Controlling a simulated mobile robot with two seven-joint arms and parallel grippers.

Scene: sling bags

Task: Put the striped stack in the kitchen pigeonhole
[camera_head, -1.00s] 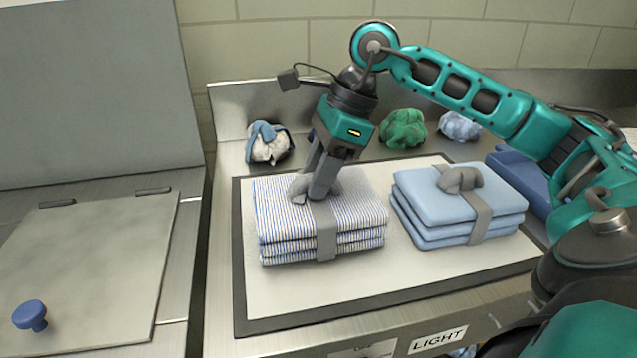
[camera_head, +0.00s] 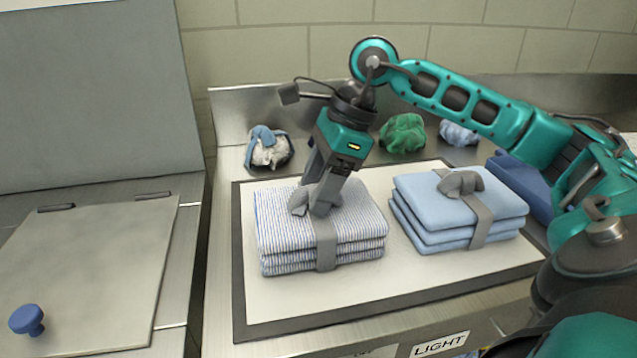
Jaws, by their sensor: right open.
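The striped stack (camera_head: 355,228) is several folded white cloths with blue stripes, bound by a grey strap with a grey knot or handle on top. It lies flat on the left half of the white mat with a dark border (camera_head: 290,300). My right gripper (camera_head: 309,207) points down at the top of the stack, with its fingers open at the grey handle. The fingers partly hide the handle, and I cannot tell whether they touch it. My left gripper is not in view. The kitchen pigeonhole cannot be made out.
A plain blue stack (camera_head: 440,205) with a grey strap lies right of the striped one. Crumpled cloths, a white and blue one (camera_head: 268,150), a green one (camera_head: 404,134) and a pale blue one (camera_head: 459,130), lie behind. A panel with a blue knob (camera_head: 27,320) is at left. A label reads LIGHT (camera_head: 440,344).

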